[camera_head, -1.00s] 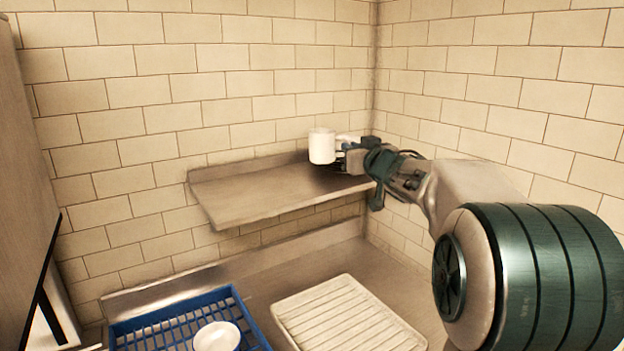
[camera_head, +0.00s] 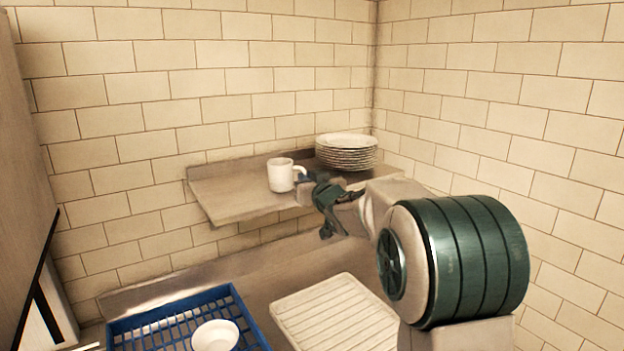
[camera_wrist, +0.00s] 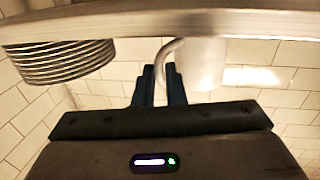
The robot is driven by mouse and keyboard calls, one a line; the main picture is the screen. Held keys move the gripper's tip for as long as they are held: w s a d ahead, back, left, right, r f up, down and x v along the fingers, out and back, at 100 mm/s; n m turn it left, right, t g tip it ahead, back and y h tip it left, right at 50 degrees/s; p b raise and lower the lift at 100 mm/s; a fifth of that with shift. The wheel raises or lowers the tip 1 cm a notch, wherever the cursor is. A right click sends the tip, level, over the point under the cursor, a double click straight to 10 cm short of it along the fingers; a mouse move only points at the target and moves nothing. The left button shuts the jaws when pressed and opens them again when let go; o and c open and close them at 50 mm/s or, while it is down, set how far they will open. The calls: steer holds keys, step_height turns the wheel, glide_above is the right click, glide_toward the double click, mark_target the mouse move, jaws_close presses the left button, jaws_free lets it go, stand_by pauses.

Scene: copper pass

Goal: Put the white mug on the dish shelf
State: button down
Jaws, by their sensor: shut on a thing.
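The white mug (camera_head: 280,176) is upright at the dish shelf (camera_head: 232,196), left of the plates. Its base is at the level of the shelf top; I cannot tell for sure whether it touches. My gripper (camera_head: 306,178) reaches in from the right and is shut on the mug's handle. The wrist view is upside down: the mug (camera_wrist: 203,66) hangs from the top with its handle at my gripper's fingertips (camera_wrist: 160,72). The shelf's front edge (camera_wrist: 230,22) hides the mug's base there.
A stack of plates (camera_head: 346,155) stands on the shelf's right end, close behind my gripper. The shelf's left part is bare. Below are a blue rack (camera_head: 132,334) with a white bowl (camera_head: 215,335) and a ribbed white tray (camera_head: 335,315). Tiled walls close the back and right.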

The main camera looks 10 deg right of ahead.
steer(key=c, duration=1.5)
jaws_free()
steer(key=shift+f, duration=0.1)
steer(key=b+v, duration=0.2)
steer(key=v, duration=1)
steer(key=shift+b, duration=0.4)
steer(key=shift+s, duration=0.1)
